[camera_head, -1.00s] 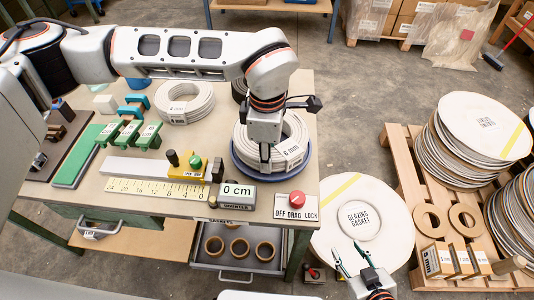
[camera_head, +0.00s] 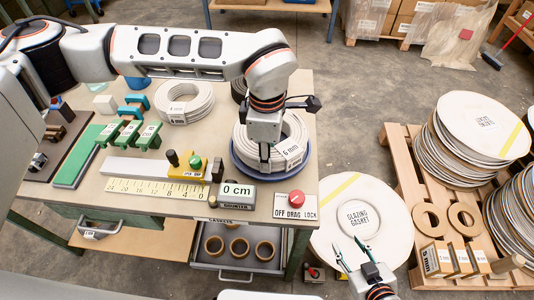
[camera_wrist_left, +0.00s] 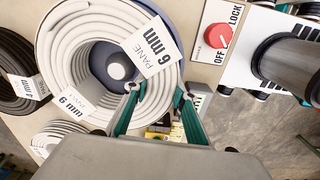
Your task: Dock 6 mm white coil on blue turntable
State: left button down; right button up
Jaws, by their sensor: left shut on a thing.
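The white coil labelled 6 mm (camera_head: 292,135) lies within the rim of the blue turntable (camera_head: 241,172) at the right end of the bench. It also shows in the left wrist view (camera_wrist_left: 58,48), where the grey spindle (camera_wrist_left: 119,65) stands inside its hole. Whether the coil rests fully flat is unclear. My left gripper (camera_head: 265,158) points down and is shut on the coil's near wall, one finger inside the hole and one outside, as the left wrist view (camera_wrist_left: 155,95) shows. My right gripper (camera_head: 353,250) is open and empty beyond the bench's right front corner.
A glazing gasket disc (camera_head: 390,215) is below my right gripper.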

pick_arm(q)
jog(key=shift+r, duration=0.1)
jog(key=shift+f, duration=0.25)
pick_arm(e)
jog(key=shift+s+f, duration=0.35)
jog(key=shift+s, duration=0.15)
pick_arm(q)
jog(key=shift+f, duration=0.25)
pick_arm(e)
jog(key=shift+w, duration=0.25)
pick_arm(q)
jog(key=c, duration=1.9)
grip_release()
pick_arm(e)
jog(key=shift+w+r, duration=0.15)
jog(key=shift+w, duration=0.05)
pick_arm(q)
jog(key=shift+s+f, duration=0.1)
